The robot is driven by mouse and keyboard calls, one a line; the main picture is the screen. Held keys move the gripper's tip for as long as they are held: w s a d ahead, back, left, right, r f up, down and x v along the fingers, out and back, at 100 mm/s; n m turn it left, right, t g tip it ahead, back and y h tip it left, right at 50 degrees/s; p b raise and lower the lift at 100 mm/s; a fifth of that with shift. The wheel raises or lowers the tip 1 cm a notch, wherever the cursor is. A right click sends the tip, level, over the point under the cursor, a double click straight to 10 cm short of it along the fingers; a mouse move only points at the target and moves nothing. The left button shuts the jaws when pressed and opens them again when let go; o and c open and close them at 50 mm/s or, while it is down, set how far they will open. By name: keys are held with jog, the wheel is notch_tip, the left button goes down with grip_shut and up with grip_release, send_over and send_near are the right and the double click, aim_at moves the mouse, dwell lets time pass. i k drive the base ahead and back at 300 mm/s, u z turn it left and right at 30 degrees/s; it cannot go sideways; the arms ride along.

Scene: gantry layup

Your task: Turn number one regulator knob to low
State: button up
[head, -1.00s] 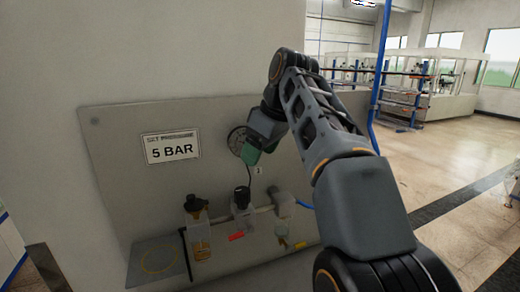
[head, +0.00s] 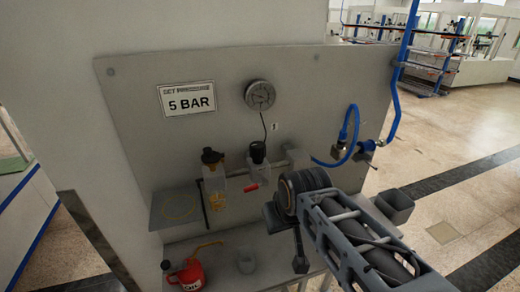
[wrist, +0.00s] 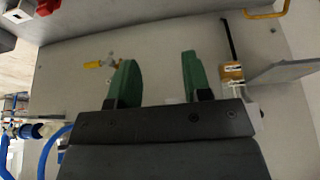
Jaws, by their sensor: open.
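The regulator (head: 260,172) is on the grey wall panel in the head view, with a black knob (head: 257,151) on top. A small plate marked 1 (head: 274,127) is above and right of it. A round gauge (head: 260,95) is higher on the panel, and a sign (head: 188,100) reads "SET PRESSURE 5 BAR". My arm is low and right of the regulator in the head view; the fingertips are not clear there. In the wrist view my gripper (wrist: 159,62) has its green fingers apart, with only bare panel between them. The knob is not visible in that view.
Left of the regulator is an amber-filled bowl unit (head: 214,180), also in the wrist view (wrist: 232,73). A blue hose (head: 348,135) curves on the right.

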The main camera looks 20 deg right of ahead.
aim_at(258, 150)
jog(key=z, duration=1.05)
jog(key=k, duration=1.05)
jog(key=u, duration=1.35)
jog(key=i, duration=0.5)
